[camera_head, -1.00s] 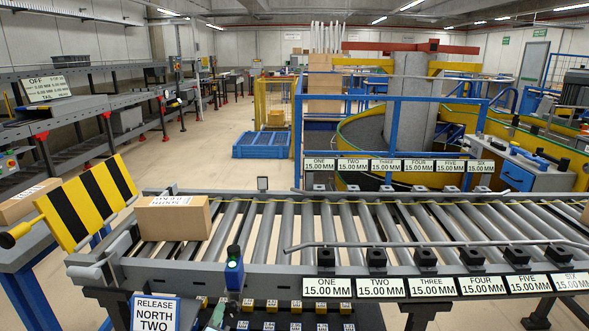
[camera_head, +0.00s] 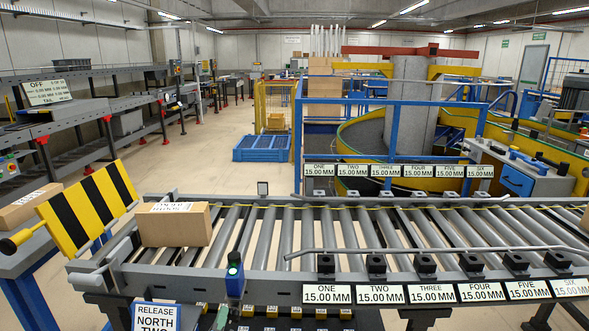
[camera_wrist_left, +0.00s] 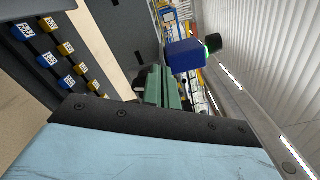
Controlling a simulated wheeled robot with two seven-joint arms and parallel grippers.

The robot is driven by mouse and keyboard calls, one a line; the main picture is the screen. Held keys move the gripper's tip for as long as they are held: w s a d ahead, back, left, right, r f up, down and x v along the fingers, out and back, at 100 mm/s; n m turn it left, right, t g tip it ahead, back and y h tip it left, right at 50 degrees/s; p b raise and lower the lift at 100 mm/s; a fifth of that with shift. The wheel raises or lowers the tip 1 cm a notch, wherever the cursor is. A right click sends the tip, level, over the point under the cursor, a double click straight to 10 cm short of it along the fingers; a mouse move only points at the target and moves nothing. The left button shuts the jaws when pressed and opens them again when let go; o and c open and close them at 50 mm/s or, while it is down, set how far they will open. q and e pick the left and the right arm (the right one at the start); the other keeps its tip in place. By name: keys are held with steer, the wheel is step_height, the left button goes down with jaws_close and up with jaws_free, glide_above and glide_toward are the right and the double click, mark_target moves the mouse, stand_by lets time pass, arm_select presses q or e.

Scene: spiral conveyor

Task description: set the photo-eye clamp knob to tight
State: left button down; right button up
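The photo-eye (camera_head: 235,284) is a small blue block with a black top and a green spot. It stands upright at the near side rail of the roller conveyor. It also shows in the left wrist view (camera_wrist_left: 187,55), with a black knob-like end (camera_wrist_left: 213,43) ringed in green. My left gripper (camera_head: 221,318) shows at the bottom of the head view, just below and left of the photo-eye. Its green fingers (camera_wrist_left: 162,88) lie close together in the wrist view, apart from the blue block. Any gap between them is unclear. My right gripper is not in view.
A cardboard box (camera_head: 174,223) sits on the rollers at the left end, beside a yellow-black striped plate (camera_head: 87,208). A bent grey guide rail (camera_head: 430,249) and several black clamps run along the near edge. A "RELEASE NORTH TWO" sign (camera_head: 156,317) hangs at the lower left.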

arm_select(q)
steer(key=shift+d, duration=0.15)
steer(key=shift+r+p, duration=0.25)
steer(key=shift+p, duration=0.15)
steer(key=shift+s, duration=0.2)
steer(key=s+p, duration=0.1)
steer(key=s, duration=0.1)
steer(key=s+p, duration=0.2)
steer(key=s, duration=0.1)
steer(key=shift+s+a, duration=0.3)
steer(key=shift+a, duration=0.1)
